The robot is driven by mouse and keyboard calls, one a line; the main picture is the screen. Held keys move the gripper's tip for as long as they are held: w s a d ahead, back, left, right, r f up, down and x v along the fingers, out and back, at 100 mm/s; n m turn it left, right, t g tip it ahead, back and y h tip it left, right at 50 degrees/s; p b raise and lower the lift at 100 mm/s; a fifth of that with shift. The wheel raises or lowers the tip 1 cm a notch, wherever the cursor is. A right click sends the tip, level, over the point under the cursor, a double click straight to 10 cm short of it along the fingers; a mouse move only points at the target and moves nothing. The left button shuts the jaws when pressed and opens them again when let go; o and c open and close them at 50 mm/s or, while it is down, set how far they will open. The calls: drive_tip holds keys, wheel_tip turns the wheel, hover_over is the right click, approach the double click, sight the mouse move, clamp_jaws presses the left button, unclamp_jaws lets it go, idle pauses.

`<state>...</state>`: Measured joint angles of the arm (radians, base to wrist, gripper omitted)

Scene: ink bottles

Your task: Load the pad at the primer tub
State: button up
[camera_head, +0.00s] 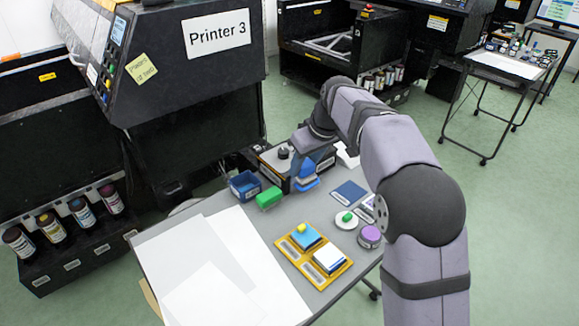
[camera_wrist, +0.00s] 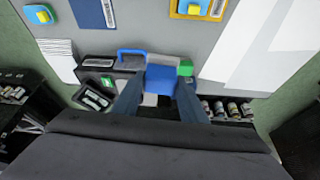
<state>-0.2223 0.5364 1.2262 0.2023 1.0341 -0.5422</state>
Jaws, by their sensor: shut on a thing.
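My gripper (camera_wrist: 160,88) is shut on a blue block-like pad (camera_wrist: 162,77), seen between the two fingers in the wrist view. In the head view the pad (camera_head: 306,170) is at the front edge of a dark box (camera_head: 270,165) with a black knob on top, which looks like the primer tub. The box also shows in the wrist view (camera_wrist: 92,74), with a blue loop-shaped part (camera_wrist: 127,53) at its edge. I cannot tell whether the pad touches the box. My wrist hides part of the box.
A green block (camera_head: 268,198) and a blue bin (camera_head: 244,185) lie left of the pad. A yellow tray (camera_head: 290,259) holds a blue pad and a white pad. A dark blue sheet (camera_head: 349,192), white dish (camera_head: 345,225) and purple-lidded jar (camera_head: 370,236) are to the right. White sheets (camera_head: 205,265) cover the left.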

drive_tip(key=s+d+r+m+p, duration=0.1)
drive_tip(key=s+d+r+p, duration=0.1)
drive_tip(key=d+p, duration=0.35)
drive_tip(key=s+d+r+m+p, duration=0.1)
drive_tip(key=s+d+r+p, duration=0.15)
drive_tip(key=d+p, duration=0.3)
drive_tip(key=s+d+f+m+t+h+p, duration=0.1)
drive_tip(key=s+d+f+m, duration=0.1)
drive_tip(key=s+d+f, duration=0.25)
drive_tip(key=s+d+f+m+h+p, duration=0.1)
drive_tip(key=s+d+f+m+p, duration=0.15)
drive_tip(key=f, duration=0.35)
drive_tip(key=shift+m+h, duration=0.4)
drive_tip(key=shift+m, duration=0.35)
drive_tip(key=w, duration=0.2)
drive_tip(key=w+d+r, duration=0.1)
drive_tip(key=shift+w+b, duration=0.3)
drive_tip(key=shift+w, duration=0.1)
drive_tip(key=shift+f, duration=0.1)
drive_tip(key=shift+f+b, duration=2.5)
drive_tip(key=shift+f, duration=0.45)
